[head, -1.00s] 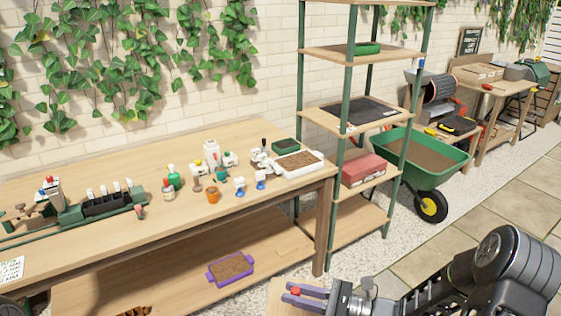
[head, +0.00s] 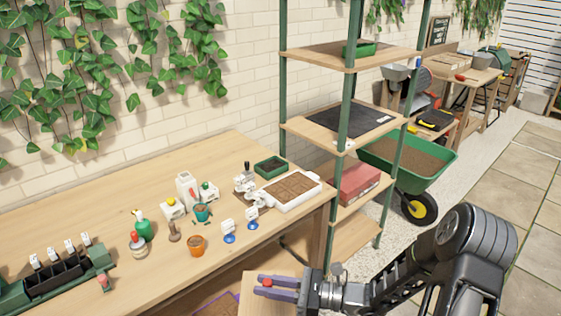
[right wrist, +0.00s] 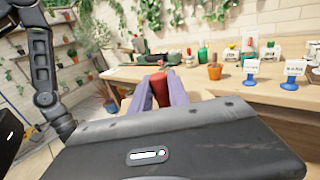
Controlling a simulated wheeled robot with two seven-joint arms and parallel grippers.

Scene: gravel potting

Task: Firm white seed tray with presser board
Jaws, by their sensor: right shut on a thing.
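The white seed tray (head: 302,202), filled with brown soil, sits on the bench near its right end in the head view. The presser board (head: 254,297) is a pale wooden plate with a red handle (head: 267,282). My right gripper (head: 268,286) is shut on this handle, in front of the bench and apart from the tray. In the right wrist view the red handle (right wrist: 160,90) stands between the purple fingers, and most of the board is hidden. My left gripper is not in view.
A dark green tray (head: 270,167) stands behind the white tray. Labels on blue stands (head: 229,233), an orange pot (head: 197,246) and bottles (head: 143,228) stand to its left. A shelf rack (head: 347,130) rises just beyond the bench's right end. The bench's front edge beside the tray is clear.

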